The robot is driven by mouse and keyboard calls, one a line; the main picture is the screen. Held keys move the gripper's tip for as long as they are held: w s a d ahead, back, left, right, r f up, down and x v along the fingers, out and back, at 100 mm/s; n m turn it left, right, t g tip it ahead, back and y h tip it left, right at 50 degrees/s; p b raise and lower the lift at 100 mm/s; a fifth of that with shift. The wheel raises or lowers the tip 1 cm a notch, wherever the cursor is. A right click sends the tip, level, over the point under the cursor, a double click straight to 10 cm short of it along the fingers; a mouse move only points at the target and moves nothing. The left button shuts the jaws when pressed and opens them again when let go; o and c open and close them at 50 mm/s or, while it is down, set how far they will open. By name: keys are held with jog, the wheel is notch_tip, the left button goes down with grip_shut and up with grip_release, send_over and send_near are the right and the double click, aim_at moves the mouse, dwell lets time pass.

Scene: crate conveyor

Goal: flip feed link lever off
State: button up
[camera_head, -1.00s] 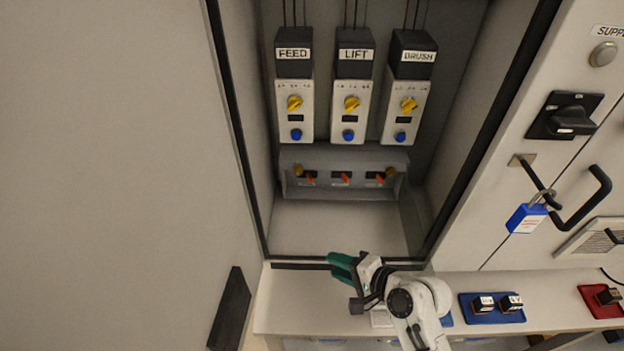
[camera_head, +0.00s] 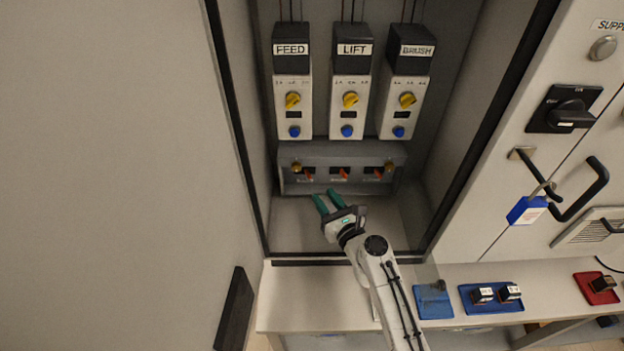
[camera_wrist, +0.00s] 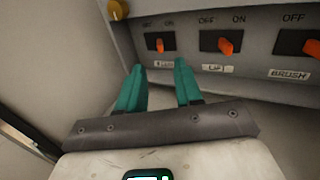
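The feed link lever is the leftmost orange lever (camera_head: 308,174) on the grey link box (camera_head: 345,154), under the FEED module (camera_head: 292,92). In the wrist view this orange lever (camera_wrist: 159,45) stands nearly upright in its black slot, tilt hard to tell. My gripper (camera_head: 328,197) is inside the cabinet, just below and in front of the link box. Its two green fingers (camera_wrist: 158,75) are apart with nothing between them. The feed lever lies beyond the gap between the fingertips, not touched.
The lift lever (camera_wrist: 225,46) and brush lever (camera_wrist: 312,47) sit to the right on the same box. A brass knob (camera_wrist: 118,9) is at its left end. A blue padlock (camera_head: 527,211) hangs on the right door. Blue tray (camera_head: 468,290) and red tray (camera_head: 582,283) lie on the ledge.

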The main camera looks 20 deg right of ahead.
aim_at(308, 174)
jog(key=w, duration=0.2)
jog(key=w+b, duration=0.1)
jog(key=w, duration=0.2)
jog(key=w+a+b, duration=0.1)
jog(key=w, duration=0.2)
jog(key=shift+w+a, duration=0.1)
jog(key=shift+w, duration=0.1)
jog(key=shift+c, duration=0.4)
grip_shut()
